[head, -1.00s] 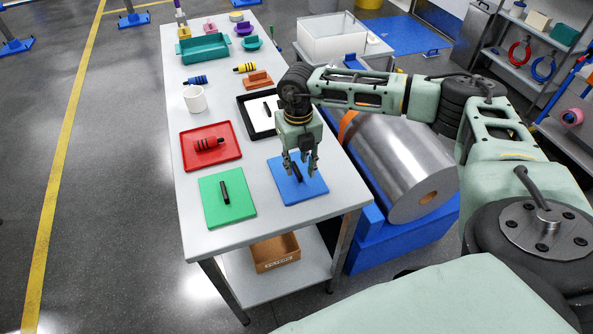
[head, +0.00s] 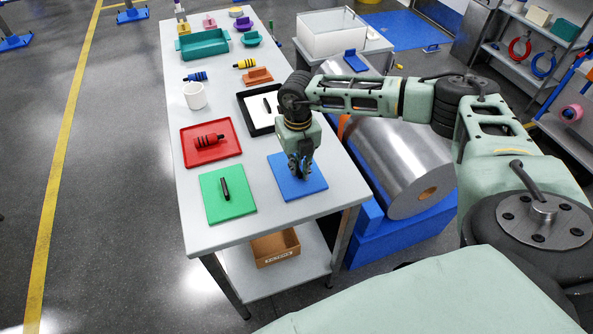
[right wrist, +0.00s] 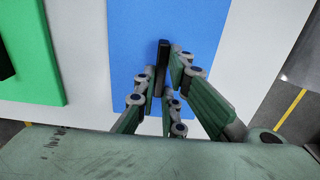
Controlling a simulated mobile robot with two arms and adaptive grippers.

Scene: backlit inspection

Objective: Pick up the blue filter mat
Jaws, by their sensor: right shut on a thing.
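The blue filter mat (head: 308,186) lies flat at the near right corner of the white table; it also fills the middle of the right wrist view (right wrist: 130,40). A black upright handle (right wrist: 161,60) stands on its middle. My right gripper (head: 300,172) points down over the mat and is shut on this handle. In the right wrist view the green fingers of the right gripper (right wrist: 167,78) sit on both sides of the handle. In the head view the gripper hides the handle. My left gripper is not in view.
A green mat (head: 211,204) with a black handle lies just left of the blue mat. A red tray (head: 226,150) and a black-framed white tray (head: 258,108) are behind. A cardboard bin (head: 276,252) stands on the lower shelf. A large metal roll (head: 400,160) is to the right.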

